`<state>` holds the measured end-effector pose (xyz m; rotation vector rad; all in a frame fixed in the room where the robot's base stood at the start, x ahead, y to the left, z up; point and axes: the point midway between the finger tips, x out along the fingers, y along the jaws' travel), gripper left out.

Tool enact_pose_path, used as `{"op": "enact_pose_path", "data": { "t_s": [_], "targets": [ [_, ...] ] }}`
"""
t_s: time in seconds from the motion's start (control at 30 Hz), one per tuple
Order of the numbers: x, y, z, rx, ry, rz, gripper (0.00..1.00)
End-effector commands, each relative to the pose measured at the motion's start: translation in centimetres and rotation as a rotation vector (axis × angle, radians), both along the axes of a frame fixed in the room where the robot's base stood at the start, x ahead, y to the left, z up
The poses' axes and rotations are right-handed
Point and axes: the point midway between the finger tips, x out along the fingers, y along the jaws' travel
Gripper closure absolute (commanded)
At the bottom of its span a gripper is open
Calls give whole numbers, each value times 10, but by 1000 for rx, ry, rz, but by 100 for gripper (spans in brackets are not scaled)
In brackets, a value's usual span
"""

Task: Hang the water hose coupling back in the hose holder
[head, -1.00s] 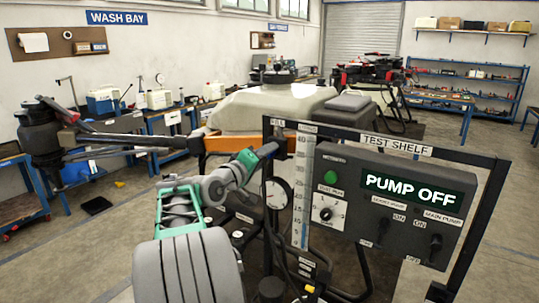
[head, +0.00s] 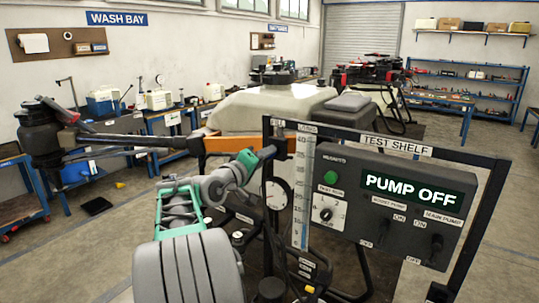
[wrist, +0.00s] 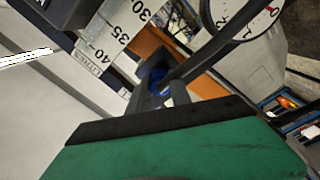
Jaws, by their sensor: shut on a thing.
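My gripper (head: 262,154) is at the upper left post of the test shelf, just under the FILL label (head: 278,122). It is shut on the water hose coupling, which is mostly hidden in the head view. A dark hose hangs down from the gripper there. In the wrist view, a blue ring (wrist: 157,77) shows inside a dark fork-like part (wrist: 148,98), just beyond my green gripper body (wrist: 180,150). I cannot tell whether the coupling is seated in the holder or only beside it.
The litre scale (head: 302,190), round gauge (head: 278,194) and control panel (head: 390,205) reading PUMP OFF are close on the right. A white tank (head: 255,112) stands behind the frame. A black drone arm (head: 125,140) extends left. Open floor lies at the lower left.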

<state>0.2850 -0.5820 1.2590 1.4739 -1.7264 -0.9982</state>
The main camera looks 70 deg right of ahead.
Motion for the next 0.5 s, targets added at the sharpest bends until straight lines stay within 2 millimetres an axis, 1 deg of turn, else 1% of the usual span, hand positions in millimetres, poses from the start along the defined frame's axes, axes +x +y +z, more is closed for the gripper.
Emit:
{"op": "enact_pose_path", "data": {
  "t_s": [0.03, 0.13, 0.17, 0.5],
  "targets": [
    [0, 0, 0, 0, 0, 0, 91],
    [0, 0, 0, 0, 0, 0, 99],
    [0, 0, 0, 0, 0, 0, 100],
    [0, 0, 0, 0, 0, 0, 100]
  ]
}}
